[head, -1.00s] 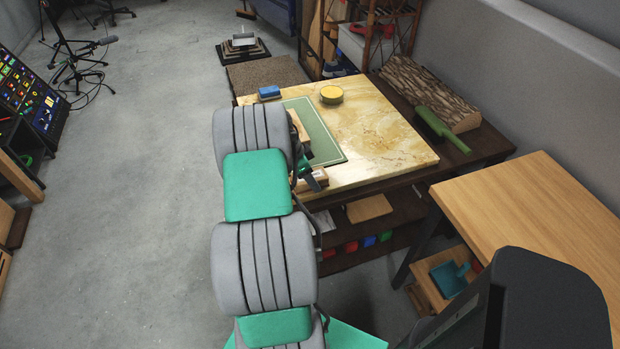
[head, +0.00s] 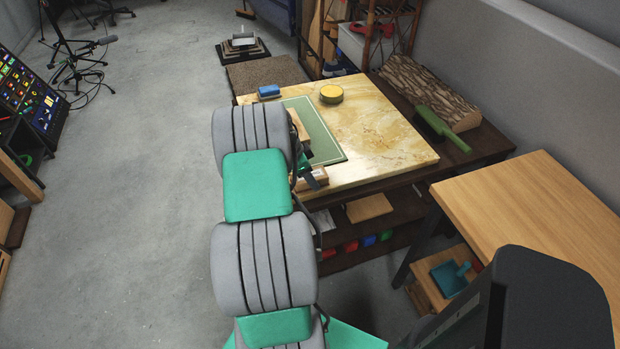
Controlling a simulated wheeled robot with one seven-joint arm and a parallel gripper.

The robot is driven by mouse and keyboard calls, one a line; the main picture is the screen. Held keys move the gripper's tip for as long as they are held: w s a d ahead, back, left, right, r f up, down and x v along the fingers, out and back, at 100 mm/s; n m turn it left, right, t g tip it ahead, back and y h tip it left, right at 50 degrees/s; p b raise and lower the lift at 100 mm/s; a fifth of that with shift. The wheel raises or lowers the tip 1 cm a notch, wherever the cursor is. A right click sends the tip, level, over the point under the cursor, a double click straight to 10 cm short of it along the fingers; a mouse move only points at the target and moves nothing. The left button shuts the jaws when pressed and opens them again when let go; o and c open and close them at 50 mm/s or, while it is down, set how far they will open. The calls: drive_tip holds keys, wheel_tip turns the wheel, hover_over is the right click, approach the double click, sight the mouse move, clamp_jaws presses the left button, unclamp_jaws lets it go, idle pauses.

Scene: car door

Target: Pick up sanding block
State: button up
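No object is clearly marked as the sanding block. A light wooden block (head: 321,175) lies at the near left edge of the marble-like tabletop (head: 380,135), beside the green mat (head: 318,135). Another light wooden piece (head: 299,124) shows further back, partly hidden by my arm. A small blue block (head: 269,91) sits at the far left corner of the top. My gripper (head: 311,181) is at the near wooden block, its dark fingers seeming to overlap it. My arm hides most of the gripper, so I cannot tell whether it is open or holds the block.
A round yellow tin (head: 331,94) stands on the top behind the mat. A green brush (head: 440,128) and a rough bark-like slab (head: 430,92) lie to the right. A wooden table (head: 540,210) stands at right. A shelf (head: 345,255) with coloured items is below. The left floor is open.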

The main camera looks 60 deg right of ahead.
sight(314, 174)
drive_tip(key=c, duration=0.3)
drive_tip(key=shift+c, duration=0.2)
drive_tip(key=shift+r, duration=0.45)
drive_tip(key=r, duration=0.3)
drive_tip(key=shift+a+r, duration=0.15)
drive_tip(key=shift+a, duration=0.05)
drive_tip(key=s+a+r+b, duration=0.1)
drive_tip(key=s+a+r, duration=0.2)
drive_tip(key=a+r, duration=0.6)
drive_tip(key=a, duration=0.4)
drive_tip(key=shift+a, duration=0.2)
